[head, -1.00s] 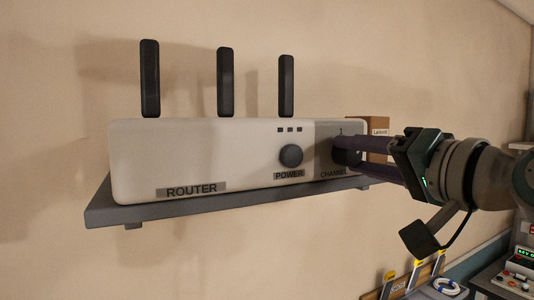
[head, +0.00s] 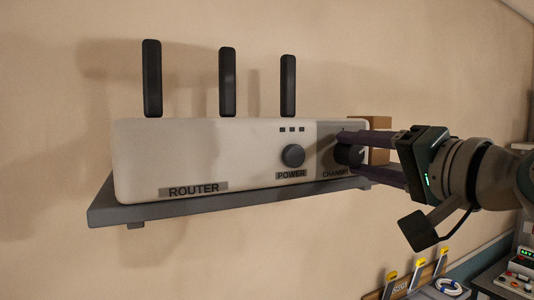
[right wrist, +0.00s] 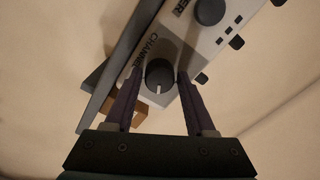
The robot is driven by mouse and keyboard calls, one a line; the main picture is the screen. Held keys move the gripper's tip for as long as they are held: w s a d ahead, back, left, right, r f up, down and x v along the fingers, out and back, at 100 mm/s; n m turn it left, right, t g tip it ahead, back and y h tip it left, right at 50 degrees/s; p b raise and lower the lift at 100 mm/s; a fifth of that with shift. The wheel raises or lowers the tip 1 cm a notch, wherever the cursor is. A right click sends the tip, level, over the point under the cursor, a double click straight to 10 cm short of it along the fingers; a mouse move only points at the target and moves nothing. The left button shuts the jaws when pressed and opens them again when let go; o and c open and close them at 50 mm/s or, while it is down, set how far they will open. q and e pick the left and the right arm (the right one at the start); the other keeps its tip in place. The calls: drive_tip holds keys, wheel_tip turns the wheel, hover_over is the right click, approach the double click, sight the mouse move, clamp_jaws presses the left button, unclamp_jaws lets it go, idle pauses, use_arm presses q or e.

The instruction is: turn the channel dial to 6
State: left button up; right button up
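The white router (head: 215,150) has a black channel dial (head: 348,156) on the grey right part of its front. In the right wrist view the dial (right wrist: 159,74) shows a white pointer line towards the gripper's palm. The numbers around it are not legible. My right gripper (head: 350,154) is open, with one purple finger above the dial and one below. In the right wrist view its fingers (right wrist: 160,76) stand on either side of the dial, with slight gaps. My left gripper is not in view.
The power knob (head: 293,156) sits just left of the channel panel. The router stands on a grey wall shelf (head: 115,212) with a brown box (head: 378,126) behind its right end. Tools and a device with lit displays (head: 520,275) are at lower right.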

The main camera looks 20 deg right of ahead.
drive_tip(key=shift+o, duration=1.4)
drive_tip(key=shift+s+f+b, duration=0.2)
drive_tip(key=shift+s+b, duration=0.3)
drive_tip(key=shift+s, duration=0.05)
drive_tip(key=s+b, duration=0.2)
drive_tip(key=s, duration=0.6)
drive_tip(key=shift+s+d+r, duration=0.15)
drive_tip(key=shift+s+d, duration=0.25)
